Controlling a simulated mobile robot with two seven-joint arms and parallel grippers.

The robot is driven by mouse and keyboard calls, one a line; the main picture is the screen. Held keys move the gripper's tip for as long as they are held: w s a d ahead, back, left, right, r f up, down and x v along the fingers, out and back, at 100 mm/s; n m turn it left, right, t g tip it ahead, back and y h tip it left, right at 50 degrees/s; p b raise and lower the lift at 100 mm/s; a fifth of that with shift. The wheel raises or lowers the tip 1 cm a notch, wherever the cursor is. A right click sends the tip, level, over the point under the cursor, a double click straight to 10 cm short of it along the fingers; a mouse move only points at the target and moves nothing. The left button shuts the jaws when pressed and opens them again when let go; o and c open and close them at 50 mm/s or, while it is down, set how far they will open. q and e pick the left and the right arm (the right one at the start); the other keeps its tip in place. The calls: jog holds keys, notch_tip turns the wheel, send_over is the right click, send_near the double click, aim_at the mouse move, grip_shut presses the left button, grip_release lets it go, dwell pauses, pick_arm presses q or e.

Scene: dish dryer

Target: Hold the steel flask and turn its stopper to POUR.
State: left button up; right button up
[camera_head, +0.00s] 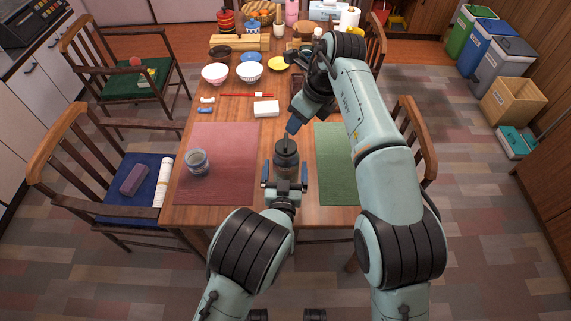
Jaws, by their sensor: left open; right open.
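The steel flask (286,163) looks like a dark grey cylinder and stands upright at the near part of the table, between the two mats. Its dark stopper (287,146) is on top; any marking on it is too small to read. My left gripper (284,174) is open, with one blue finger on each side of the flask's lower body. I cannot tell whether the fingers touch it. My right gripper (291,128) reaches down from above, its blue fingertips just over the stopper. It is open, though its finger gap is hard to see from here.
A glass jar (197,161) stands on the red mat (235,150) to the left. A green mat (332,165) lies to the right, partly behind my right arm. A white block (266,108), bowls (249,72) and several other items occupy the far table. Chairs flank the table.

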pick_arm(q)
jog(key=shift+w, duration=0.95)
